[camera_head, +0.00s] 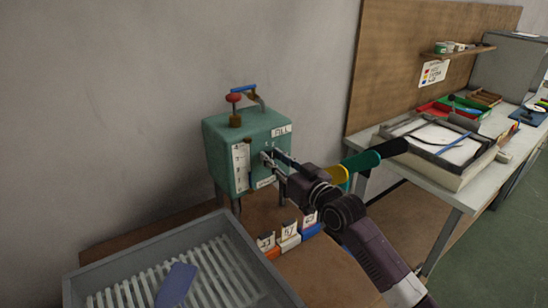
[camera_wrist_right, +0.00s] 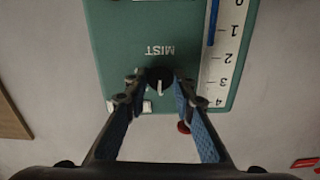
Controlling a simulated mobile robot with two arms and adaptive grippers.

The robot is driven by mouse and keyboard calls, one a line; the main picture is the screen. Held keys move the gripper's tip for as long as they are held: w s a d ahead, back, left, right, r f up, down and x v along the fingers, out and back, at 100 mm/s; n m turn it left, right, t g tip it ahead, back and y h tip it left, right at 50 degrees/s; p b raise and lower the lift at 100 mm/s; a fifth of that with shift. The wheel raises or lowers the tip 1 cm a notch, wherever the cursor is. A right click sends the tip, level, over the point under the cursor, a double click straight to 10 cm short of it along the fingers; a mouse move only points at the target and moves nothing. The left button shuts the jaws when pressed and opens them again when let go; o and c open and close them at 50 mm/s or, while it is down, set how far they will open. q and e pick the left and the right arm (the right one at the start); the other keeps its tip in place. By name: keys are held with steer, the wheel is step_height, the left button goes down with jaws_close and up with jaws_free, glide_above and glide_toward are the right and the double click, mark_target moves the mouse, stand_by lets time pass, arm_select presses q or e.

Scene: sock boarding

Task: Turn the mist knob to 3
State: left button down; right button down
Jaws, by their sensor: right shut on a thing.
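The green mist box (camera_head: 222,150) stands on the brown table by the wall. In the right wrist view it appears upside down, with the label MIST (camera_wrist_right: 160,50) above the dark mist knob (camera_wrist_right: 160,74). A pale mark on the knob points down in that picture. My right gripper (camera_head: 268,157) reaches the box front, and its fingers (camera_wrist_right: 160,92) are shut on the knob from both sides. Beside it, a white scale (camera_wrist_right: 227,55) is numbered 0 to 4. Its blue bar (camera_wrist_right: 213,22) ends between 1 and 2. My left gripper is not in view.
A grey slatted tray (camera_head: 235,262) with a blue piece (camera_head: 176,284) is at front left. Small numbered blocks (camera_head: 289,241) lie below the box. A green and black long thing (camera_head: 362,161) passes behind my right arm. A cluttered bench (camera_head: 455,190) stands right.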

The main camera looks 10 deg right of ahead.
steer(key=m+p, duration=0.1)
steer(key=m, duration=0.2)
steer(key=shift+r+p, duration=0.1)
steer(key=shift+p, duration=0.25)
steer(key=m+p, duration=0.1)
steer(key=m, duration=0.3)
steer(key=shift+d+m+p, duration=0.1)
steer(key=shift+m+p, duration=0.25)
steer(key=shift+m, duration=0.05)
steer(key=m+p, duration=0.1)
steer(key=m, duration=0.4)
steer(key=shift+p, duration=0.3)
steer(key=shift+w+d+f+m+p, duration=0.15)
steer(key=shift+m+p, duration=0.15)
steer(key=shift+m, duration=0.85)
steer(key=shift+s+a+f+m+p, duration=0.1)
steer(key=shift+m+p, duration=0.15)
steer(key=shift+m, duration=0.9)
steer(key=c, duration=1.6)
jaws_free()
